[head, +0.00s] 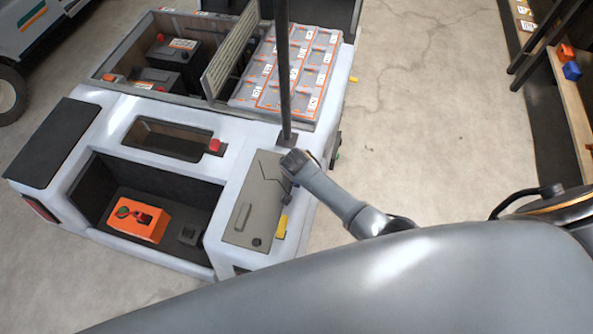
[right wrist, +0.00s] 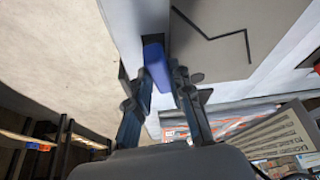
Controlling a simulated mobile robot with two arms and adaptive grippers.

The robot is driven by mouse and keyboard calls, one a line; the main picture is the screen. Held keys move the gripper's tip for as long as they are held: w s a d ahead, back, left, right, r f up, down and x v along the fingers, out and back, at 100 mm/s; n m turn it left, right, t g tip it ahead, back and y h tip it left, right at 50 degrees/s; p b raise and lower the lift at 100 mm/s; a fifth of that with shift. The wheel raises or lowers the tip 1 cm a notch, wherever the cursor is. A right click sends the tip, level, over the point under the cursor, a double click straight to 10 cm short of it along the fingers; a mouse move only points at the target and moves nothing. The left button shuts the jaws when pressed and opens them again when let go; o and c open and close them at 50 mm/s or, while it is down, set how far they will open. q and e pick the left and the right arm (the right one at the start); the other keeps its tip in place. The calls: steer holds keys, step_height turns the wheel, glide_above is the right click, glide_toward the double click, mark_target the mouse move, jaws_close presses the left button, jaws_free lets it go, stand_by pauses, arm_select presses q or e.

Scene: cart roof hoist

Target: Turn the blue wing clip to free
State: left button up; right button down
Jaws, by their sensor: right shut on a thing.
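The blue wing clip (right wrist: 155,58) shows in the right wrist view, at the edge of the cart's pale body beside a grey panel (right wrist: 222,40). My right gripper (right wrist: 162,78) is shut on the blue wing clip, with one finger on each side of it. In the head view my right gripper (head: 287,192) is at the right edge of the grey panel (head: 245,215), near the foot of a dark post (head: 284,80). The clip is hidden there by my gripper. My left gripper is not in view.
The white cart (head: 100,115) has an open bay with an orange box (head: 138,219), a red part (head: 214,146) and a yellow part (head: 281,227). A shelf (head: 572,110) is at right. The floor (head: 430,100) between is clear.

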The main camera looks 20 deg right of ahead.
steer(key=shift+m+g+h, duration=0.3)
steer(key=shift+m+h, duration=0.1)
steer(key=shift+m, duration=1)
steer(key=c, duration=1.2)
jaws_free()
steer(key=shift+r, duration=0.1)
steer(key=v, duration=1.1)
steer(key=shift+s+r, duration=0.2)
steer(key=shift+r, duration=0.15)
steer(key=shift+a, duration=0.15)
